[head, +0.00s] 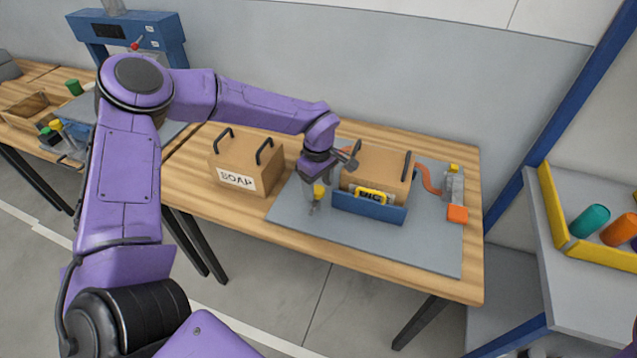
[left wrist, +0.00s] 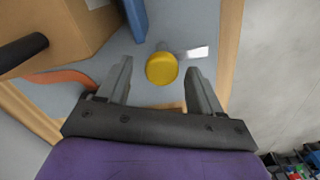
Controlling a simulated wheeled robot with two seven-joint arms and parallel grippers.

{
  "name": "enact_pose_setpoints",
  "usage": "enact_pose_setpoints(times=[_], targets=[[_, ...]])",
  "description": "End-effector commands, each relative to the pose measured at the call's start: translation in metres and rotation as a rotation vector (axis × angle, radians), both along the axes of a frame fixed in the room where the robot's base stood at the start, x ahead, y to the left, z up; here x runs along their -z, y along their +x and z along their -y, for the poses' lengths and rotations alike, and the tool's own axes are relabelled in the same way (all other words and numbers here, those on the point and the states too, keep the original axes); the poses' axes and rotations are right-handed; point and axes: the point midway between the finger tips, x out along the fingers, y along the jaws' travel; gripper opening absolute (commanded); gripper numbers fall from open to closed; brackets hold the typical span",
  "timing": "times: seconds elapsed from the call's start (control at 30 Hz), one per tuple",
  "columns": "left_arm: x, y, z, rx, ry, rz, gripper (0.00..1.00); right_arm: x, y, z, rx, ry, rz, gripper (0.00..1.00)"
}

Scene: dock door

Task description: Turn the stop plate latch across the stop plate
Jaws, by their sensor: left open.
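A yellow round knob (head: 318,191) with a short silver bar stands on the grey board (head: 300,215), left of the blue holder (head: 370,210); it looks like the latch. In the left wrist view the knob (left wrist: 162,69) shows between my fingers, with the silver bar (left wrist: 197,52) pointing right, away from the blue holder (left wrist: 136,18). My left gripper (head: 318,178) is open above the knob. I cannot tell whether the fingers touch it. I cannot make out a separate stop plate. My right gripper is out of view.
A cardboard box (head: 376,168) with black handles sits in the blue holder. A SOAP box (head: 245,165) stands to the left. An orange hose (head: 428,181) and an orange block (head: 457,214) are at the right. The board's front is clear.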

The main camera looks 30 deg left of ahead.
Motion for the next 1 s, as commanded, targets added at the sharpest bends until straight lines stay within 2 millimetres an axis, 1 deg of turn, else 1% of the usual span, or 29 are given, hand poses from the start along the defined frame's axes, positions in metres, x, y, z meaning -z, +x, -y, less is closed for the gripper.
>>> enact_pose_setpoints(times=[0.1, 0.3, 0.37, 0.4, 0.47, 0.5, 0.77, 1.0], targets=[[0.0052, -0.0002, 0.0001, -0.001, 0.000, -0.001, 0.65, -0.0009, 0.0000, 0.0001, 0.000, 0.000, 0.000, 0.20], [0.0055, 0.0000, 0.0001, -0.001, 0.000, 0.000, 0.65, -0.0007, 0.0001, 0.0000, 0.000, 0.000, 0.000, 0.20], [0.0054, 0.0000, 0.0001, -0.001, 0.000, 0.000, 0.46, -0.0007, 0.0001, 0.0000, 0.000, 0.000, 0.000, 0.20], [0.0053, 0.0000, 0.0002, -0.001, 0.000, 0.000, 0.33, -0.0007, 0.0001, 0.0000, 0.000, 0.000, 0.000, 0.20], [0.0053, 0.0000, 0.0002, -0.001, 0.000, 0.000, 0.13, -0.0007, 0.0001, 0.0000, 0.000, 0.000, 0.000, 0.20], [0.0052, 0.0000, 0.0002, -0.001, 0.000, 0.000, 0.09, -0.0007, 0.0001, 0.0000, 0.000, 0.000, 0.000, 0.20], [0.0050, 0.0001, 0.0002, -0.020, -0.001, 0.000, 0.10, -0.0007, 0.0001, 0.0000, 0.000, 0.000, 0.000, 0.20], [0.0048, 0.0003, 0.0002, -0.130, -0.001, 0.001, 0.10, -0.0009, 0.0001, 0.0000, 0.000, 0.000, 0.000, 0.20]])
